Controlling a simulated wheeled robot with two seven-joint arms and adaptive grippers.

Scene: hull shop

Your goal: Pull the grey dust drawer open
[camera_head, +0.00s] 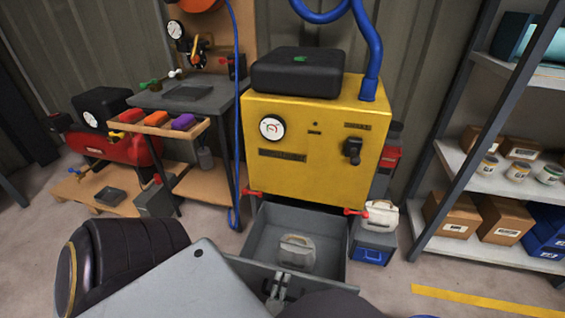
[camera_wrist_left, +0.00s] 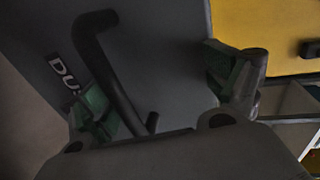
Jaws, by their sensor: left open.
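The grey dust drawer (camera_head: 258,241) is pulled out below the yellow machine (camera_head: 310,150), and its open inside shows in the head view. A pale grey object with a handle (camera_head: 296,254) lies in it. In the left wrist view, the drawer front (camera_wrist_left: 165,45) carries the letters "DU" and a dark bar handle (camera_wrist_left: 116,85). My left gripper (camera_head: 278,290) is at the drawer's front edge. In the wrist view its green-padded fingers (camera_wrist_left: 168,95) are apart, with the lower part of the handle near the left finger. I cannot tell whether they touch. My right gripper is not in view.
Red-ended pieces (camera_head: 355,212) stick out beside the drawer opening. A blue box (camera_head: 373,246) with a white item stands right of the drawer. A steel shelf with cartons (camera_head: 455,214) is at the right. A workbench (camera_head: 195,97) is at the left. Floor at lower right is clear.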

